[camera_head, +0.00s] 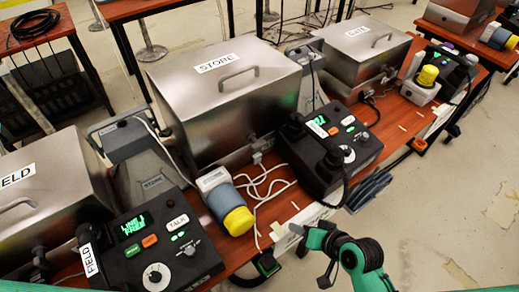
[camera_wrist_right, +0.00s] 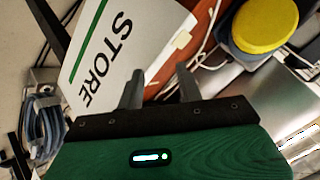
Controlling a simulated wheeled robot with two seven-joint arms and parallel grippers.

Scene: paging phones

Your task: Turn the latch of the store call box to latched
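The large steel box labelled STORE (camera_head: 220,95) stands mid-table with its lid down. A small dark fitting (camera_head: 254,142) shows low on its right front side; I cannot tell if it is the latch, or its setting. My right gripper (camera_head: 297,232) is at the table's front edge, below and right of the box and apart from it. It points left, beside a white STORE sign (camera_head: 307,215). In the right wrist view, the two dark fingers (camera_wrist_right: 160,88) are apart with nothing gripped, and the sign (camera_wrist_right: 108,45) lies close beyond them. My left gripper is out of view.
A black console (camera_head: 335,150) stands right of the STORE box. A yellow-capped cylinder (camera_head: 238,220) and loose white cables (camera_head: 265,187) lie in front. The FIELD box (camera_head: 45,200) and its console (camera_head: 150,245) stand left, the GATE box (camera_head: 362,50) behind right. Floor is open at right.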

